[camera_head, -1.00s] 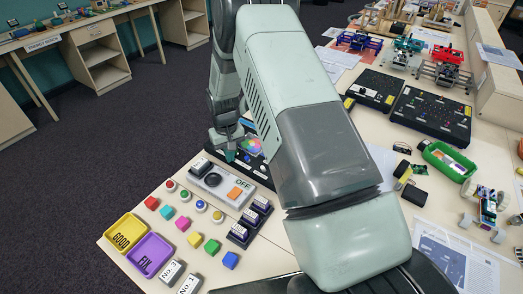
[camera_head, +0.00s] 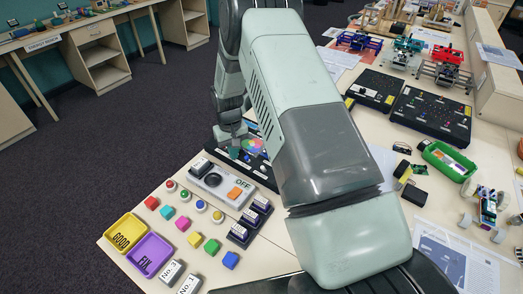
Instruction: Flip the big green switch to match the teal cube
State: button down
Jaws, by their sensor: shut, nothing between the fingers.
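A teal cube (camera_head: 167,212) sits in a row of coloured cubes on the near left of the table. I cannot make out a big green switch. A grey switch panel (camera_head: 218,188) marked OFF stands behind the cubes, with a dark round knob and an orange part (camera_head: 234,193). My gripper (camera_head: 234,152) points down just behind this panel, beside a dark board with a coloured disc (camera_head: 252,146). It is shut and empty. Its tips look small and teal, and I cannot tell whether they touch anything. My arm hides part of the dark board.
Red, pink, yellow, green and blue cubes share the row. Several round buttons (camera_head: 185,195) line the panel's front. A yellow tray (camera_head: 125,232) and a purple tray (camera_head: 150,254) stand near the left edge. A dark block with labelled pieces (camera_head: 250,222) stands right of the panel.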

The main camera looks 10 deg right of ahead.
notch_tip(320, 180, up, 7)
jog(key=shift+s+a, duration=0.2)
jog(key=shift+a, duration=0.1)
dwell(0.5)
dwell(0.4)
jog(key=s+d+r+t, duration=0.15)
jog(key=s+r, duration=0.25)
jog(key=r, duration=0.5)
jog(key=s+d+r+m, duration=0.15)
jog(key=s+r, duration=0.25)
jog(key=r, duration=0.4)
jog(key=s+d+r+n+t, duration=0.15)
jog(key=s+r, duration=0.25)
jog(key=r, duration=0.5)
jog(key=s+d+r+m+t, duration=0.1)
jog(key=s+r, duration=0.2)
jog(key=s, duration=0.7)
jog(key=s+d+r+m+t, duration=0.1)
jog(key=s+d+r, duration=0.1)
jog(key=s, duration=0.9)
jog(key=shift+s+r+m+t, duration=0.25)
jog(key=shift+r+m+t, duration=0.05)
jog(key=shift+r, duration=0.5)
